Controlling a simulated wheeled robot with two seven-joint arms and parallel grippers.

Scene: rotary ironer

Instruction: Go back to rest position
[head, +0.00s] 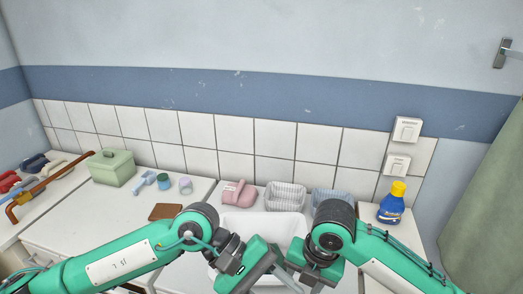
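My two arms reach in from the bottom left and bottom right, and their ends come close together at the bottom middle, over a white basin (262,222). My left gripper (285,280) points down and to the right. My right gripper (297,283) points down beside it. The fingertips overlap in the picture or run towards the bottom edge, so I cannot tell whether either gripper is open or shut. I see no object held. The grippers and arms hide part of the basin and the counter front.
Along the counter stand a green box (112,168), a teal cup (164,181), a brown board (165,211), a pink item (238,193), two wire baskets (285,196) and a blue bottle (391,207) with a yellow cap. Tools (38,189) lie far left. A green curtain (490,215) hangs right.

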